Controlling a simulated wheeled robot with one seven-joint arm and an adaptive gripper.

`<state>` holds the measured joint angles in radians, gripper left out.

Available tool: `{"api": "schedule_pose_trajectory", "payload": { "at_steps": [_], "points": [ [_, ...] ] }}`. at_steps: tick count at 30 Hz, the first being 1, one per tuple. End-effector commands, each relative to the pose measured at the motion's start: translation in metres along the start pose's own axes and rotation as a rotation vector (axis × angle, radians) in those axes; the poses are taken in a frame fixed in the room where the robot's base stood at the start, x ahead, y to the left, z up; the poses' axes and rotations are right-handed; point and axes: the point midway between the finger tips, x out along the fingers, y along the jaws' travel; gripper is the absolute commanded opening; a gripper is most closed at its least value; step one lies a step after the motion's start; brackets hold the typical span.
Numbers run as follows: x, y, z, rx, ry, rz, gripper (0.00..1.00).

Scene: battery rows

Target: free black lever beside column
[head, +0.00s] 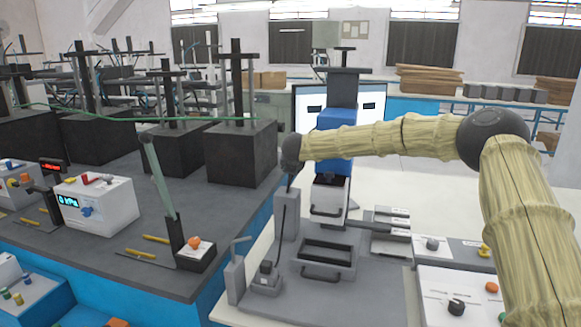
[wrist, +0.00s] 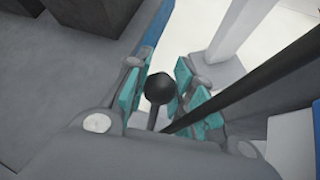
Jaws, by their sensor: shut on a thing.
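A black ball knob (wrist: 160,88) sits between the teal finger pads of my gripper (wrist: 162,76) in the wrist view. The pads close on it from both sides, and a short stem runs below it. A long black rod (wrist: 250,85) slants up to the right past the right finger; I cannot tell if it joins the knob. In the head view my gripper (head: 290,180) is small and dark, pointing down at the top of a grey upright block (head: 287,220). A thin black lever (head: 281,232) runs down beside this block to a small grey base. The knob is hidden there.
A press column with a blue head (head: 337,120) stands just right of my gripper. A tray with a handle (head: 325,262) is in front of it. A dark bench (head: 110,210) with black blocks and posts lies left. A control box (head: 455,300) is at right.

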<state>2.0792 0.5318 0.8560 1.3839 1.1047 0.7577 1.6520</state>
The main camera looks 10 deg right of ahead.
Motion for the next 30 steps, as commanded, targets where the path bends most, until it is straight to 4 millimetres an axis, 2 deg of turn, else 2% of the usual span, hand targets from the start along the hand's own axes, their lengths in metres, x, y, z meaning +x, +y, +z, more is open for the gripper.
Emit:
{"api": "schedule_pose_trajectory", "payload": {
  "at_steps": [1, 2, 3, 6, 16, 20, 23, 30],
  "points": [
    [0.005, -0.007, -0.009, -0.001, 0.01, -0.011, 0.0],
    [0.006, -0.007, -0.009, -0.001, 0.01, -0.011, 0.0],
    [0.006, -0.007, -0.009, -0.001, 0.01, -0.012, 0.3],
    [0.005, -0.006, -0.008, -0.001, 0.009, -0.01, 0.48],
    [0.001, 0.001, -0.004, -0.003, 0.005, -0.001, 0.49],
    [-0.007, 0.001, -0.003, -0.002, 0.004, -0.001, 0.49],
    [-0.02, 0.001, -0.003, -0.002, 0.004, 0.0, 0.49],
    [-0.064, -0.001, -0.003, -0.002, 0.004, -0.001, 0.49]
  ]
}}
